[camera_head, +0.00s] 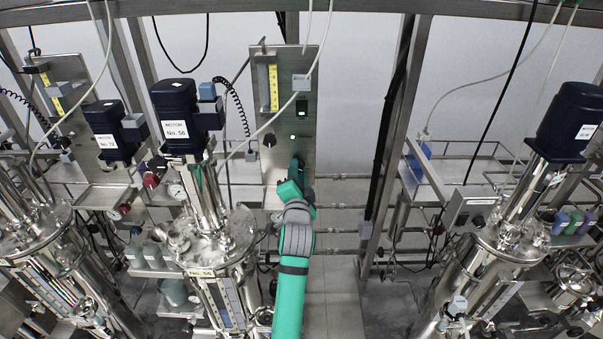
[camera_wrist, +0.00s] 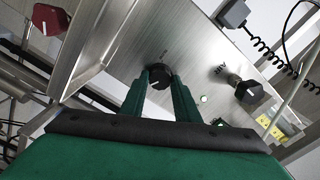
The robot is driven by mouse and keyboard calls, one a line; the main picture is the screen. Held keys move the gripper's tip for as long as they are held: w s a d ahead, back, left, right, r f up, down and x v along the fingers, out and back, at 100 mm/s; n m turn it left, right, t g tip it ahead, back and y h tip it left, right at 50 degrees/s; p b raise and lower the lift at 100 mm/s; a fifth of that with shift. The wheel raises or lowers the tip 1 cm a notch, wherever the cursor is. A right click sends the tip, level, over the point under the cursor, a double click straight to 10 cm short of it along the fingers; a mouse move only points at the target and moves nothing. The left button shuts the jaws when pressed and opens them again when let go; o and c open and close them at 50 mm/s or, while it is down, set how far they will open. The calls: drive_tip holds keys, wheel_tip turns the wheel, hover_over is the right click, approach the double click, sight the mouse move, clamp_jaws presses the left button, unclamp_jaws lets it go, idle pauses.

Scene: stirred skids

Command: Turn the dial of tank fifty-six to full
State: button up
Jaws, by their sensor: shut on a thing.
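The tank with motor label No. 56 (camera_head: 175,129) stands left of centre in the head view, and its steel control panel (camera_head: 307,148) is behind and right of it. In the wrist view my gripper (camera_wrist: 159,76) has its two green fingers on either side of a black round dial (camera_wrist: 158,80) on the panel, shut on it. A small light mark shows on the dial; its exact setting is too small to read. In the head view my gripper (camera_head: 297,167) is at the panel's lower part and hides this dial.
Another black knob (camera_head: 269,140) sits higher on the panel; it also shows in the wrist view (camera_wrist: 250,92). A red knob (camera_wrist: 52,18) is on a neighbouring part. A green lamp (camera_head: 292,136) glows. Pipes and hoses surround the tank; another tank (camera_head: 510,235) stands right.

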drive_tip(key=shift+a+f, duration=0.1)
drive_tip(key=shift+a, duration=0.05)
drive_tip(key=o, duration=1)
drive_tip(key=shift+o, duration=0.2)
drive_tip(key=shift+s, duration=0.3)
drive_tip(key=s, duration=1)
